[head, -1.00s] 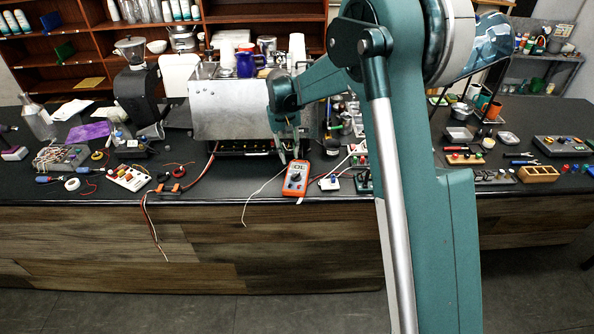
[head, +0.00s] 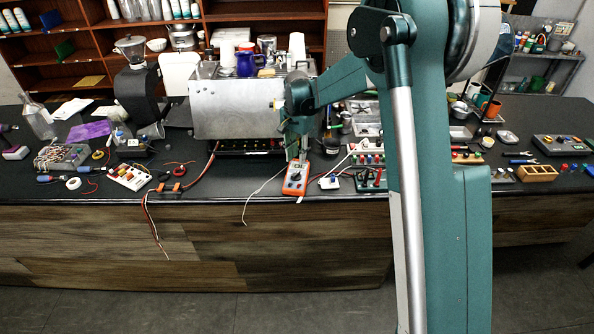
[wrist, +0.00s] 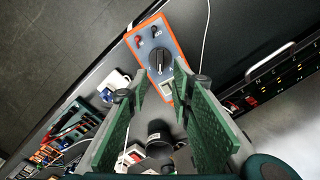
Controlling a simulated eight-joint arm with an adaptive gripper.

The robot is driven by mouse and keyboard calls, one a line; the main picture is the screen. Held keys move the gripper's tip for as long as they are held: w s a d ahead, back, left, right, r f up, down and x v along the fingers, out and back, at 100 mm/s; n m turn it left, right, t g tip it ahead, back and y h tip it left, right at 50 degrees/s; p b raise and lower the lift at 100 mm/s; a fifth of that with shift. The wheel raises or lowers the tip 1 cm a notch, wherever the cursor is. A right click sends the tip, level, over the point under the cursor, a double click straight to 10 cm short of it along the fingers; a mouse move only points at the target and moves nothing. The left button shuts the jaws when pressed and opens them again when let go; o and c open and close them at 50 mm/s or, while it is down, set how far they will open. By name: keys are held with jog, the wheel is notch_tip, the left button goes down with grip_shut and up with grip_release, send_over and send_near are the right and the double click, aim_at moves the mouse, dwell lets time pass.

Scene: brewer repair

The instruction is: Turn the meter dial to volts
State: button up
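The meter (head: 294,188) is an orange-edged handheld unit with a grey face, lying on the bench near its front edge. In the wrist view the meter (wrist: 148,36) shows a black round dial (wrist: 159,61) with a pale pointer mark, two jacks and a small display. The lettering around the dial is too small to read. My gripper (wrist: 161,93) is open, with its green ridged fingers apart and nothing between them. In the head view my gripper (head: 297,156) is at the far end of the meter and partly covers it. No finger visibly touches the dial.
A metal brewer body (head: 235,108) stands behind and left of the meter. A white lead (head: 262,190) lies left of it. A small white block (head: 329,182) and a green terminal box (head: 371,180) stand to its right. The floor before the bench is clear.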

aim_at(297, 173)
jog(key=shift+f, duration=0.1)
jog(key=shift+f, duration=3.8)
grip_shut()
